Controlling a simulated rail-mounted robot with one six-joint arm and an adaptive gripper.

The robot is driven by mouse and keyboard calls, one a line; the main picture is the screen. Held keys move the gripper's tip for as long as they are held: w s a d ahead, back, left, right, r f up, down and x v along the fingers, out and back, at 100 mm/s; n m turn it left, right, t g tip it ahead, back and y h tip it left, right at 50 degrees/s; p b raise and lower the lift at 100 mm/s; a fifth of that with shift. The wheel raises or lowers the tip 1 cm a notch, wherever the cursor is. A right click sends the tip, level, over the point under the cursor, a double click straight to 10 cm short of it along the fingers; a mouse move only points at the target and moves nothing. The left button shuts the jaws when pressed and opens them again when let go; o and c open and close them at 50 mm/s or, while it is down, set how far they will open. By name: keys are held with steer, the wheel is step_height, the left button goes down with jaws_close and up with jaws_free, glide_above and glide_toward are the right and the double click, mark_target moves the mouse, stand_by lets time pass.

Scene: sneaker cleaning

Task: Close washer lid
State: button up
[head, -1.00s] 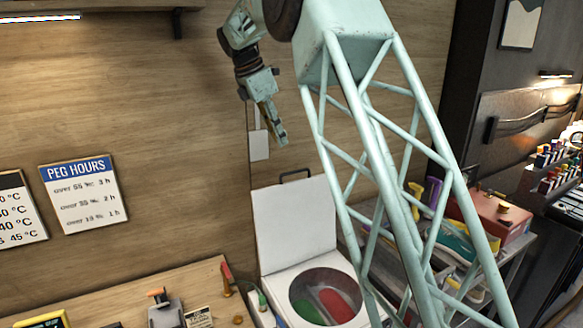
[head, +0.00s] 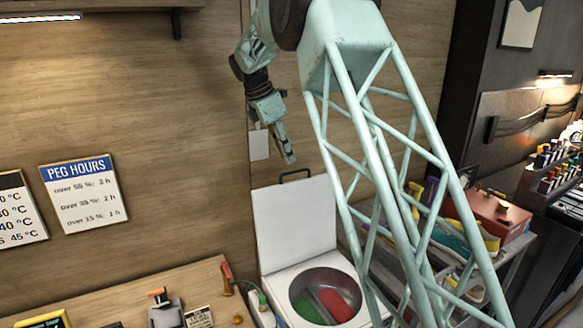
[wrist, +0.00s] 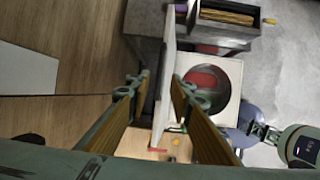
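The white washer (head: 274,279) stands low in the middle of the head view, its round drum opening showing a red and a green item inside. Its lid (head: 295,220) is open and upright, with a dark handle (head: 294,174) on its top edge. My gripper (head: 290,158) points down just above the handle, apart from it. In the wrist view my gripper (wrist: 157,92) has its two fingers wide apart with nothing held. The lid (wrist: 163,100) appears nearly edge-on between and beyond the fingers, with the washer (wrist: 233,69) to its right.
A wooden bench (head: 205,276) with small tools is left of the washer. Right of it stands a shelf with shoes and a red box (head: 492,215). A wood-panel wall (head: 170,100) is behind the lid. A small white tag (head: 258,145) hangs on the wall near my gripper.

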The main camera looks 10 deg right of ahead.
steer(key=shift+x, duration=3.1)
steer(key=shift+c, duration=0.3)
jaws_close()
